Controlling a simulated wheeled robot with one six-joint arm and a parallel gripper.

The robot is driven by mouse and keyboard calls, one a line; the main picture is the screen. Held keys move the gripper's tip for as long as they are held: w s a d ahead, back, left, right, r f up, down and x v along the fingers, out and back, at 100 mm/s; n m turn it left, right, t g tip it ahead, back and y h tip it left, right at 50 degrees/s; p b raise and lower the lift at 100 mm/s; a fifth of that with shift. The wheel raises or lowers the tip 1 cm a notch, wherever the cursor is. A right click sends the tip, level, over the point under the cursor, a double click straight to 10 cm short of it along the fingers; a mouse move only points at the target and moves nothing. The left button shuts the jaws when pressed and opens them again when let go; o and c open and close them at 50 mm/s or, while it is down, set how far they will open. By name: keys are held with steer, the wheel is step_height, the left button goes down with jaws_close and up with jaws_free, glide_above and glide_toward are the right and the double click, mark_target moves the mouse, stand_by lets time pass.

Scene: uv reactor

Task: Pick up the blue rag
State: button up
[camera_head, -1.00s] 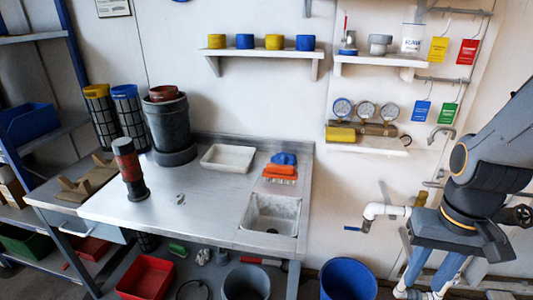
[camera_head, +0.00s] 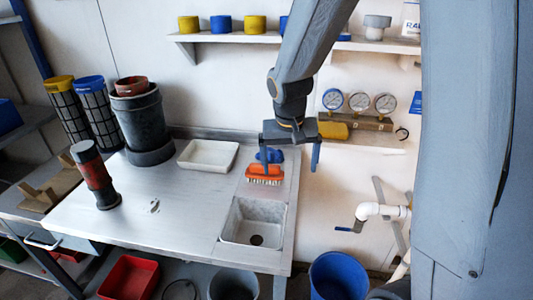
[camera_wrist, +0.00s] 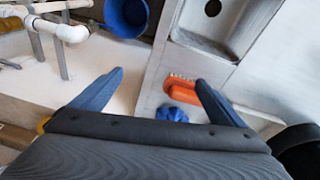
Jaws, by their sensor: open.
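The blue rag (camera_head: 270,156) is a crumpled blue lump on the steel bench, just behind an orange brush (camera_head: 264,174). In the wrist view the rag (camera_wrist: 173,115) lies between my two blue fingers, nearer the right one, with the orange brush beside it. Its lower edge there is close to my gripper body. My gripper (camera_head: 291,168) is open and empty, above the bench's right edge. I cannot tell the height between the fingers and the rag.
A sink (camera_head: 254,222) is set in the bench in front of the brush. A white tray (camera_head: 208,155) stands to the left. The wall shelf with gauges (camera_head: 358,102) is close to the right of my gripper. A blue bucket (camera_head: 342,275) stands below on the floor.

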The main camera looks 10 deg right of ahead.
steer(key=m+t, duration=0.2)
glide_toward(270, 152)
steer(key=f, duration=0.2)
steer(key=shift+w+d+f+h+p, duration=0.3)
steer(key=shift+w+d+f+p, duration=0.1)
steer(key=shift+w+f+p, duration=0.2)
steer(key=shift+a+p+x, duration=0.15)
steer(key=shift+p+x, duration=0.05)
steer(key=shift+x, duration=0.85)
steer(key=shift+a+p+x, duration=0.15)
steer(key=shift+p+x, duration=0.05)
steer(key=shift+x, duration=0.85)
steer(key=shift+a+p+x, duration=0.2)
steer(key=shift+x, duration=0.85)
steer(key=shift+s+d+f, duration=0.1)
steer(key=c, duration=1.1)
steer(key=shift+c, duration=0.2)
step_height(270, 152, up, 18)
steer(key=b, duration=0.1)
steer(key=shift+b, duration=0.3)
